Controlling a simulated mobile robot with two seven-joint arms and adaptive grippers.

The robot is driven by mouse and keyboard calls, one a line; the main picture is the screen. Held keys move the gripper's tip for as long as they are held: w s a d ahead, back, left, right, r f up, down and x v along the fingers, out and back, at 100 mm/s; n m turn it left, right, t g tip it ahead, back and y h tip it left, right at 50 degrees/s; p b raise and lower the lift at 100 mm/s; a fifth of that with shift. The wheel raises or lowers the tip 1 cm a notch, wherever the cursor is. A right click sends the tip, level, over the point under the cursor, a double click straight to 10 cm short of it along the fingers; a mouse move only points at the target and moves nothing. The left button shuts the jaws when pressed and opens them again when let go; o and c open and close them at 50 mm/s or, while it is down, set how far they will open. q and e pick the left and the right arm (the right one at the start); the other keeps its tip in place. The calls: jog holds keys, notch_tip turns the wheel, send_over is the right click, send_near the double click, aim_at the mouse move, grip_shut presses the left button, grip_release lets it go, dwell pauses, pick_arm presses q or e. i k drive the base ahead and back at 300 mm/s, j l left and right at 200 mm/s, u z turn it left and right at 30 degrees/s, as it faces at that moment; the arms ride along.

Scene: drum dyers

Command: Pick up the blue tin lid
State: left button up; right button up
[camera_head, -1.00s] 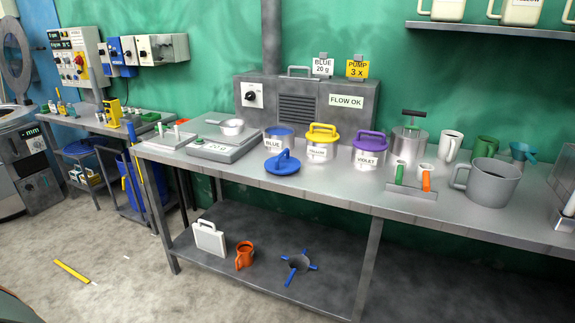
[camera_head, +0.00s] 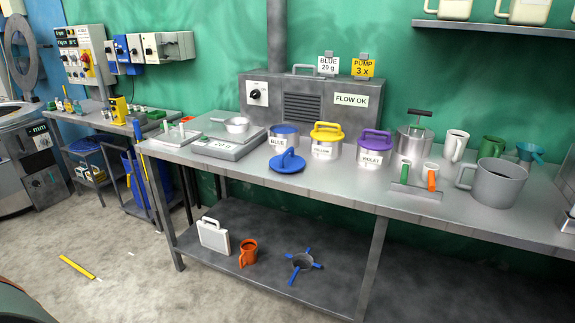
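The blue tin lid (camera_head: 287,162) lies on the steel bench, in front of the blue tin (camera_head: 283,139). It is a round disc with a raised handle on top. The blue tin is labelled BLUE and stands just behind the lid, partly hidden at its lower edge. Neither of my grippers shows in the head view.
The steel bench (camera_head: 340,190) also holds a scale (camera_head: 222,148) with a metal pan left of the lid. A yellow-lidded tin (camera_head: 326,141) and a violet-lidded tin (camera_head: 374,150) stand to the right. A large grey jug (camera_head: 495,184) stands further right. Bench space before the lid is clear.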

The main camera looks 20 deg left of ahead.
aim_at(286, 163)
jog(key=i+j, duration=0.25)
jog(key=j, duration=0.2)
jog(key=i+j, duration=0.2)
jog(key=j, duration=0.2)
jog(key=i+j, duration=0.25)
jog(key=j, duration=0.2)
jog(key=i+j, duration=0.25)
jog(key=j, duration=0.2)
jog(key=i+j, duration=0.2)
jog(key=j, duration=0.2)
jog(key=j+z, duration=0.15)
jog(key=z, duration=0.4)
